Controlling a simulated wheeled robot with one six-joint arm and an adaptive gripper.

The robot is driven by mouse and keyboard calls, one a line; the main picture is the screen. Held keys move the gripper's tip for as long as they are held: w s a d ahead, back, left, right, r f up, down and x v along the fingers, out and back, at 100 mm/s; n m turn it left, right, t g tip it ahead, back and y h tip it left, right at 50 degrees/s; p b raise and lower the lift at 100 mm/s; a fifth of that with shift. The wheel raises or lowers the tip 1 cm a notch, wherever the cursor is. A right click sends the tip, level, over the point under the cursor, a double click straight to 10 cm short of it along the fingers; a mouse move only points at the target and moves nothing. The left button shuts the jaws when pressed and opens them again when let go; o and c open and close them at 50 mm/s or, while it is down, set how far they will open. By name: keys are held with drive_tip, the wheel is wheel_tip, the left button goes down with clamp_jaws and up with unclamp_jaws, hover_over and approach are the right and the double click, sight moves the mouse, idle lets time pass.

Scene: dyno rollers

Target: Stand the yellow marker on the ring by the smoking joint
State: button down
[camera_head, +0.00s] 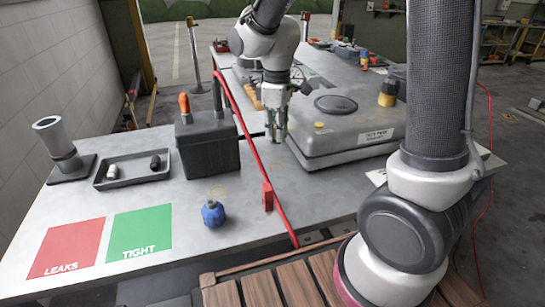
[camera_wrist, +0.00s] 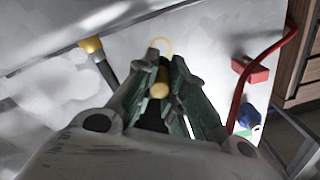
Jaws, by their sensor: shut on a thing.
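My gripper (camera_head: 276,136) is low over the bench, just left of the grey tank. In the wrist view its green fingers (camera_wrist: 164,62) are closed around the yellow marker (camera_wrist: 159,89), whose rounded yellow end faces the camera. The marker's lower part is hidden by the fingers. A thin yellow ring (camera_wrist: 160,44) lies on the pale bench top just beyond the fingertips. In the head view the marker is hard to make out between the fingers. A dark pipe with a yellow end (camera_wrist: 91,45) shows left of the ring. I cannot clearly make out smoke.
The grey tank (camera_head: 345,135) stands right of my gripper, a black battery-like box (camera_head: 208,150) left. A red hose with a red block (camera_head: 267,197) crosses in front. A blue object (camera_head: 213,213), a dark tray (camera_head: 130,180), and red (camera_head: 68,247) and green (camera_head: 140,230) mats lie left.

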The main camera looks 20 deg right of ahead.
sight(276, 167)
wheel_tip(276, 167, down, 9)
drive_tip(key=shift+r, duration=0.15)
idle(0.4)
drive_tip(key=c, duration=1.5)
unclamp_jaws()
